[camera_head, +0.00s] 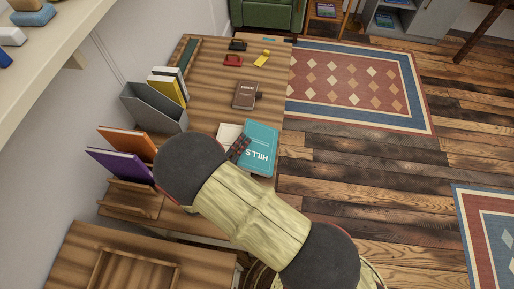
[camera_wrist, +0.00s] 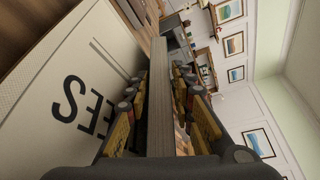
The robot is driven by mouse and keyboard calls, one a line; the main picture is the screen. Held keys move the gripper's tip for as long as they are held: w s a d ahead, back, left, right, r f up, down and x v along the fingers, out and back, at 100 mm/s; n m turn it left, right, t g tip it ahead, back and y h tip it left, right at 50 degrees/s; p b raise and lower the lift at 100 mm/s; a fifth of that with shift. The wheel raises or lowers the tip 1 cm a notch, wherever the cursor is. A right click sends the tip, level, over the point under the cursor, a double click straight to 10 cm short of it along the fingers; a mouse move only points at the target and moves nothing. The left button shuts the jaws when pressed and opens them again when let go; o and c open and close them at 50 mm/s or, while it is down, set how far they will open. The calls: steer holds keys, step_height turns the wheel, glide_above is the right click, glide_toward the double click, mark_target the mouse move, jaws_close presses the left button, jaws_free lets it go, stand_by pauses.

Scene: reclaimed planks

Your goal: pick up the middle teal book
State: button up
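A teal book (camera_head: 261,150) with white "HILLS" lettering lies flat near the table's right edge, overlapping a cream book (camera_head: 228,134). My gripper (camera_head: 239,147) is at the teal book's left side, mostly hidden behind my wrist. In the wrist view my gripper's fingers (camera_wrist: 160,92) lie either side of a grey, edge-on slab, apparently the teal book's page edge (camera_wrist: 159,65); its cover is not visible there.
A brown book (camera_head: 246,95), red and black small items (camera_head: 233,60) and a yellow item (camera_head: 262,58) lie farther back on the table (camera_head: 208,95). A grey file holder (camera_head: 150,108) and upright orange (camera_head: 128,142) and purple (camera_head: 118,163) books stand left. Floor is clear right.

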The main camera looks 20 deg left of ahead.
steer(key=shift+w, duration=0.1)
steer(key=shift+c, duration=1.4)
jaws_close()
